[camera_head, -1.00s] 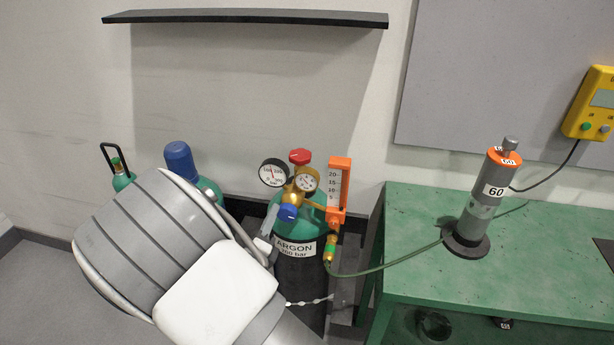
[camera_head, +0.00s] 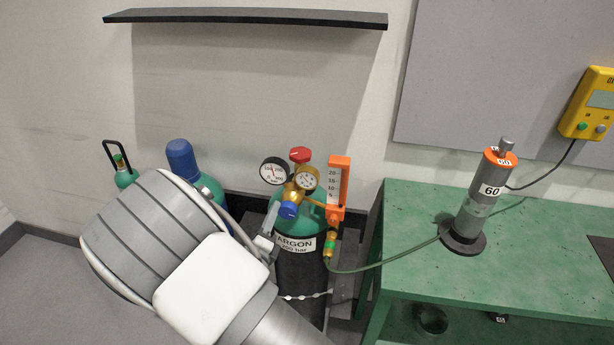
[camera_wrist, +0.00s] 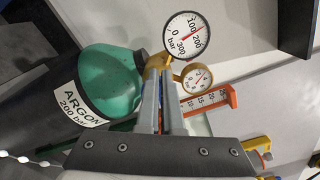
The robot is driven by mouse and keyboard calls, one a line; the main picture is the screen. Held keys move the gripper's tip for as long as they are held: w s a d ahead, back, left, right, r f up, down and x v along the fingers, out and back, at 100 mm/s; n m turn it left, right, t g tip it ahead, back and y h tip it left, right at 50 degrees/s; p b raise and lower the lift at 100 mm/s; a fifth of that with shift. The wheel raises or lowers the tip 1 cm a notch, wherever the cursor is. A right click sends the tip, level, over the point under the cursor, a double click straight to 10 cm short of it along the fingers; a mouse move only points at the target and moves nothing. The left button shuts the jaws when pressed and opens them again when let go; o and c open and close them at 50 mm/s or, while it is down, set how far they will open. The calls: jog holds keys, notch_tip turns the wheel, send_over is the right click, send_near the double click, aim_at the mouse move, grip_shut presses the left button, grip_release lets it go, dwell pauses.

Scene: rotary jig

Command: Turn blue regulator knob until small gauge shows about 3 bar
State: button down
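The blue regulator knob (camera_head: 288,210) sits low on the front of the brass regulator (camera_head: 293,192) on the green argon cylinder (camera_head: 297,245). The small gauge (camera_head: 307,178) is right of the regulator; it also shows in the wrist view (camera_wrist: 197,78) with a red needle, its value too small to read surely. The large gauge (camera_wrist: 187,36) is beside it. My gripper (camera_head: 270,233) is just left of and below the knob in the head view. In the wrist view its fingers (camera_wrist: 162,80) are close together with a narrow gap; the knob is hidden there, and contact is unclear.
An orange flowmeter (camera_head: 339,185) stands right of the small gauge, with a green hose (camera_head: 385,266) running to a grey cylinder (camera_head: 478,205) on the green table (camera_head: 540,230). A blue-capped cylinder (camera_head: 182,160) stands left.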

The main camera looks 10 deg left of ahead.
jog(key=shift+d, duration=0.25)
jog(key=s+a+p, duration=0.1)
jog(key=s+p, duration=0.1)
jog(key=s, duration=0.4)
jog(key=shift+a+r, duration=0.2)
dwell(0.4)
jog(key=shift+w+f, duration=0.1)
